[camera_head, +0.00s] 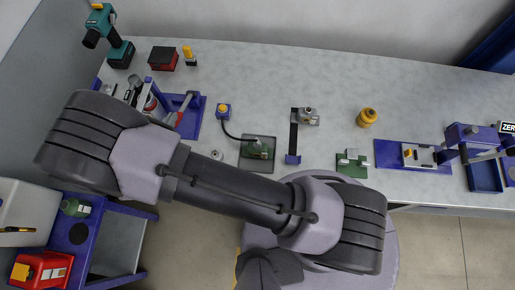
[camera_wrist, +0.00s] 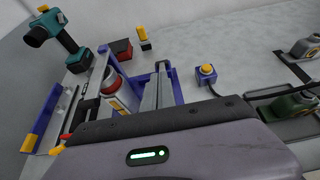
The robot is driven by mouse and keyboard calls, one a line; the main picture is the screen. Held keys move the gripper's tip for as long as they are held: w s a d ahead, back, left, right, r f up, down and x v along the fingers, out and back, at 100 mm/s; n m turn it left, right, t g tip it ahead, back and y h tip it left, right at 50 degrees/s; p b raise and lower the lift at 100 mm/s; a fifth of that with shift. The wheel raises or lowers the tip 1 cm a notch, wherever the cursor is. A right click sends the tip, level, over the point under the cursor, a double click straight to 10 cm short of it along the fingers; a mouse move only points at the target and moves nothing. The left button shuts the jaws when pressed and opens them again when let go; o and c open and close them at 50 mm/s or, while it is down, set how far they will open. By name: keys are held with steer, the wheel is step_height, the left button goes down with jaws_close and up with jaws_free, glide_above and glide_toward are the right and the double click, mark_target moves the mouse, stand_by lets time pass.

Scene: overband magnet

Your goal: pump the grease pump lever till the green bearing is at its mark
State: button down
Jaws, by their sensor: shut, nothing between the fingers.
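The grey housing of my gripper (camera_wrist: 170,150), with a green light bar, fills the bottom of the wrist view. Its fingertips are hidden there, and my arm hides them in the head view. A blue stand (camera_head: 192,125) at the back left bears what looks like the grease pump: a pale cylinder with a red top (camera_wrist: 113,82) and a grey bar (camera_wrist: 158,90) beside it. I cannot tell for certain which part is the lever, nor whether the gripper touches it. The green bearing and its mark cannot be made out with certainty; a green part (camera_head: 257,146) lies on a dark tray.
A teal drill (camera_head: 115,40), a red box (camera_head: 163,58) and a yellow-topped item (camera_head: 189,54) stand behind the stand. A yellow-button box (camera_head: 223,110) is to its right. A blue trolley (camera_head: 85,235) is at lower left. The back middle of the bench is clear.

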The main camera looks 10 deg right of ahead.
steer(key=shift+f, duration=0.15)
steer(key=shift+s+a+f+b, duration=0.1)
steer(key=shift+s+f+b, duration=0.2)
steer(key=shift+f+b, duration=0.5)
steer(key=shift+s+a+f+b, duration=0.1)
steer(key=shift+s+f+b, duration=0.15)
steer(key=shift+f+b, duration=0.6)
steer(key=shift+s+a+f+b, duration=0.1)
steer(key=shift+s+f+b, duration=0.2)
steer(key=shift+f+b, duration=0.5)
steer(key=shift+f, duration=0.35)
steer(key=shift+r, duration=0.2)
steer(key=shift+w+d+r+p, duration=0.1)
steer(key=shift+w+r+p, duration=0.2)
steer(key=shift+r+p, duration=0.45)
steer(key=shift+w+d+r+p, duration=0.1)
steer(key=shift+w+r+p, duration=0.25)
steer(key=shift+r, duration=0.75)
steer(key=shift+w+d+r+p, duration=0.1)
steer(key=shift+w+r+p, duration=0.1)
steer(key=shift+r+p, duration=0.6)
steer(key=shift+r, duration=0.15)
steer(key=shift+w+r, duration=0.25)
steer(key=shift+r, duration=0.25)
steer(key=p+v, duration=0.2)
steer(key=v, duration=0.5)
